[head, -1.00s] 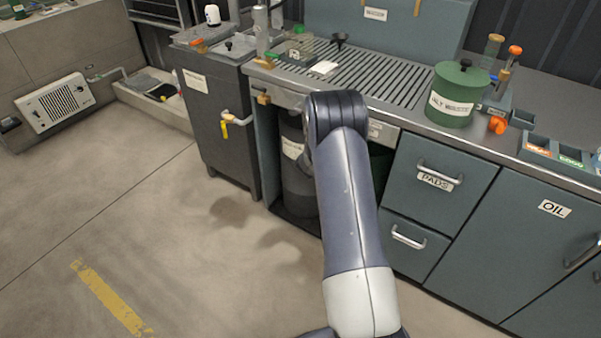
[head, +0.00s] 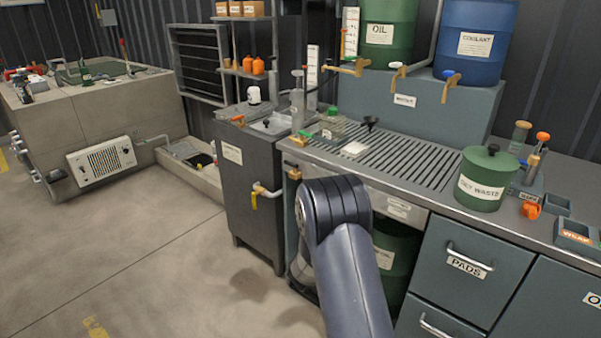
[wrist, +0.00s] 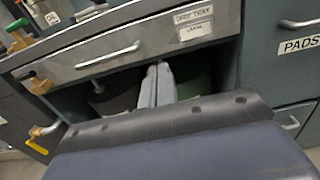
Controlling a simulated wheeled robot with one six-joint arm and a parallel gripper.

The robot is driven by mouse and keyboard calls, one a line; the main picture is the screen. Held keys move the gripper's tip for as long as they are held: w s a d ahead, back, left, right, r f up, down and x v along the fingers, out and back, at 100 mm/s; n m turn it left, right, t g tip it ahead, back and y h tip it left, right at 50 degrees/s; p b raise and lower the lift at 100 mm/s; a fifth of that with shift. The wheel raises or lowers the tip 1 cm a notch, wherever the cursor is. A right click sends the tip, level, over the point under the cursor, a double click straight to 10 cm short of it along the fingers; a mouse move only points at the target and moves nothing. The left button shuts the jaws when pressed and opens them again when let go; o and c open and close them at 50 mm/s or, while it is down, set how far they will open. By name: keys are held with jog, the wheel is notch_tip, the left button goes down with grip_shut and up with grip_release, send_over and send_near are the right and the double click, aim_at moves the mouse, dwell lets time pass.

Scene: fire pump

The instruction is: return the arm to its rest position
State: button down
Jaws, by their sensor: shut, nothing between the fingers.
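My arm rises from the bottom of the head view, with its dark joint in front of the workbench (head: 400,205). My gripper is hidden behind the arm in that view. In the wrist view my gripper (wrist: 158,68) shows as two pale fingers pressed together with nothing between them. It points at the opening under the drip tray drawer (wrist: 150,50). I cannot tell how far the fingertips are from the bins there.
A dark cabinet (head: 245,190) with a yellow-handled valve stands left of the arm. A green oily waste can (head: 482,180) sits on the bench. The pads drawer (head: 462,262) is shut, to the right. Open floor (head: 130,260) lies to the left.

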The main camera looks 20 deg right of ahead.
jog(key=p+x, duration=0.1)
jog(key=x, duration=1.2)
jog(key=shift+w+d, duration=0.25)
jog(key=shift+d, duration=0.05)
